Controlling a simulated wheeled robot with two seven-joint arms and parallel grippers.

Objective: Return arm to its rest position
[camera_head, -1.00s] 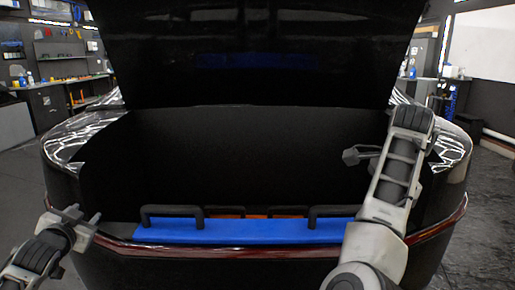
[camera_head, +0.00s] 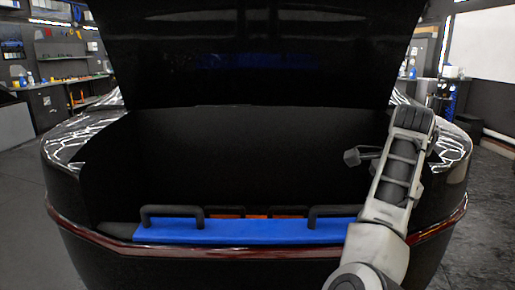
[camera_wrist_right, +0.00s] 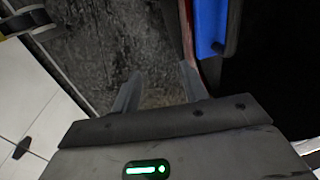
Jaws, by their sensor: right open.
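My right arm (camera_head: 390,200) rises from the bottom right in the head view and bends over the right side of the car's open trunk. My right gripper (camera_head: 352,157) sticks out to the left from its upper end, in front of the dark trunk opening. In the right wrist view the gripper (camera_wrist_right: 158,88) has its two fingers apart with nothing between them. My left arm and gripper are out of the head view.
A blue case (camera_head: 245,232) with black handles lies along the trunk's rear edge. The raised black trunk lid (camera_head: 250,60) hangs above. The car's bumper (camera_head: 250,270) is in front. Shelves and workbenches stand behind at both sides.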

